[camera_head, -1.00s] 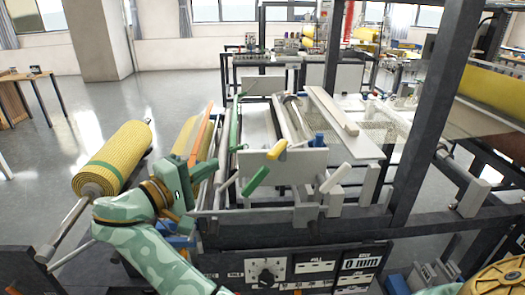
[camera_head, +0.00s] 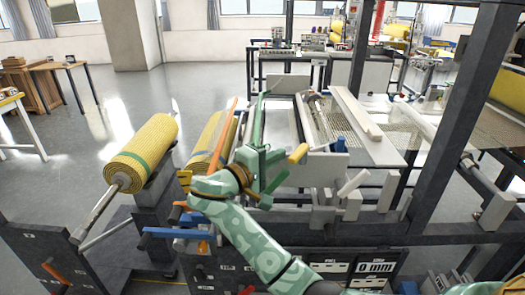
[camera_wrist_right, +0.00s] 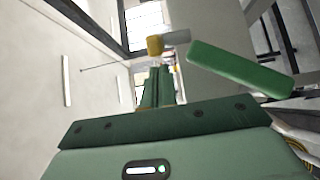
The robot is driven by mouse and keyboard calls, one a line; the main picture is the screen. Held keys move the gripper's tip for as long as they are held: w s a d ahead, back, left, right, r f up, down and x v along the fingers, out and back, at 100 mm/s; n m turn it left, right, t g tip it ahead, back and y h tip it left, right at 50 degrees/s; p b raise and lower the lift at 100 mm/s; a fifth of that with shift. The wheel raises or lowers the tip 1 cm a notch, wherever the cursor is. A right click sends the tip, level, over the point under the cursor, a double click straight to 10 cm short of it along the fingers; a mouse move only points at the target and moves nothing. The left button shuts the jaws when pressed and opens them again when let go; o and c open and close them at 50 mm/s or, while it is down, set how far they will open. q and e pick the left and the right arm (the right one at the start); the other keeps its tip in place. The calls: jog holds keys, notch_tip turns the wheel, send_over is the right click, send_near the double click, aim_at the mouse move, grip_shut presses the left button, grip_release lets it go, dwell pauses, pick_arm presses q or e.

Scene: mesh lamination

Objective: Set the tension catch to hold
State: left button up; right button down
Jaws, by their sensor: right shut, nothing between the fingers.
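My right gripper (camera_head: 276,158) is shut and empty among the levers at the middle of the machine. In the head view it is left of a yellow handle (camera_head: 298,153) and just above a green handle (camera_head: 278,181). A white handle (camera_head: 354,183) is farther right. In the right wrist view the shut fingers (camera_wrist_right: 157,85) point towards the yellow handle's end (camera_wrist_right: 155,45), and the green handle (camera_wrist_right: 240,68) slants at their right. I cannot tell whether they touch, or which lever is the tension catch. My left gripper is not in view.
A yellow mesh roll (camera_head: 143,152) lies at the left. An orange bar (camera_head: 222,135) and a tall green lever (camera_head: 258,125) rise near the gripper. A dark upright post (camera_head: 455,130) stands right. A panel display (camera_head: 376,267) reads 0 mm.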

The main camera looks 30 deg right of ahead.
jog(key=shift+s+d, duration=0.15)
jog(key=shift+s, duration=0.15)
jog(key=shift+f, duration=0.1)
